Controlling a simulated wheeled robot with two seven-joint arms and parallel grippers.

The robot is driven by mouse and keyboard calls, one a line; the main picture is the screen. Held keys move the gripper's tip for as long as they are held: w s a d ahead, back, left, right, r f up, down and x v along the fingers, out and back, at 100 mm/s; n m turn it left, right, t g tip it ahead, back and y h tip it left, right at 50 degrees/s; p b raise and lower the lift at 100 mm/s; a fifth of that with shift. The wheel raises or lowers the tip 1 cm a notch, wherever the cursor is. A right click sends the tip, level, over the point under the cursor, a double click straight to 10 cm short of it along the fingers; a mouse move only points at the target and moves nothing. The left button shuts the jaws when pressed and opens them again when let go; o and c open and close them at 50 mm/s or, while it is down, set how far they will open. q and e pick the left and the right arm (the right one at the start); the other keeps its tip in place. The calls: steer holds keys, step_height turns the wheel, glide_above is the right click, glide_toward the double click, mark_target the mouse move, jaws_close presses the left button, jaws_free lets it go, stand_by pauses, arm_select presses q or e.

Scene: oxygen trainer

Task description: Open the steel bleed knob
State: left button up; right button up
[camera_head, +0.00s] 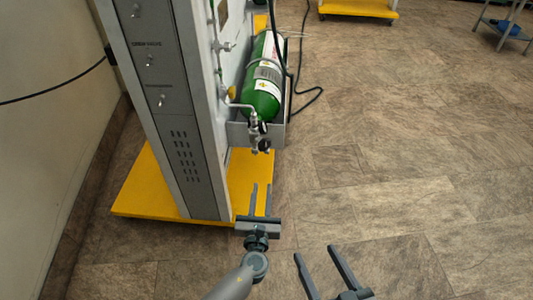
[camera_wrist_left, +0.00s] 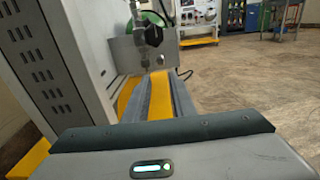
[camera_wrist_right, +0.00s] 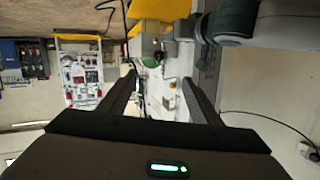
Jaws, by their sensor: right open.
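The steel valve fittings (camera_head: 258,132) sit at the lower end of a green cylinder (camera_head: 264,90) on the trainer's side. The steel bleed knob is too small to single out among them. In the left wrist view the fittings (camera_wrist_left: 151,35) hang beyond my fingertips, near the top. My left gripper (camera_head: 261,186) is below the fittings, its fingers pointing at the trainer with a narrow empty gap between them. It touches nothing that I can see. My right gripper (camera_head: 314,251) is wide open and empty, lower and to the right, apart from the trainer.
The tall grey trainer panel (camera_head: 165,100) stands on a yellow base (camera_head: 140,190), left of my grippers. A black hose (camera_head: 308,100) lies behind the cylinder. The tiled floor (camera_head: 420,150) to the right is clear. Another yellow-based unit (camera_head: 358,8) stands far back.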

arm_select(q)
steer(key=shift+w, duration=0.15)
steer(key=b, duration=0.2)
glide_toward(266, 153)
steer(key=w, duration=0.2)
steer(key=w+b, duration=0.1)
steer(key=w, duration=0.6)
steer(key=shift+w+r+b, duration=0.25)
steer(key=shift+r+b, duration=0.1)
steer(key=shift+r, duration=0.1)
arm_select(e)
steer(key=s+a+r+t+y, duration=0.1)
steer(key=s+r+t+y, duration=0.1)
steer(key=r+t, duration=0.5)
steer(key=shift+s+a+r+t+y, duration=0.2)
steer(key=shift+s+r+t+y, duration=0.35)
steer(key=shift+r, duration=2.15)
arm_select(q)
steer(key=shift+d, duration=0.1)
arm_select(e)
steer(key=shift+s, duration=0.15)
arm_select(q)
jaws_close()
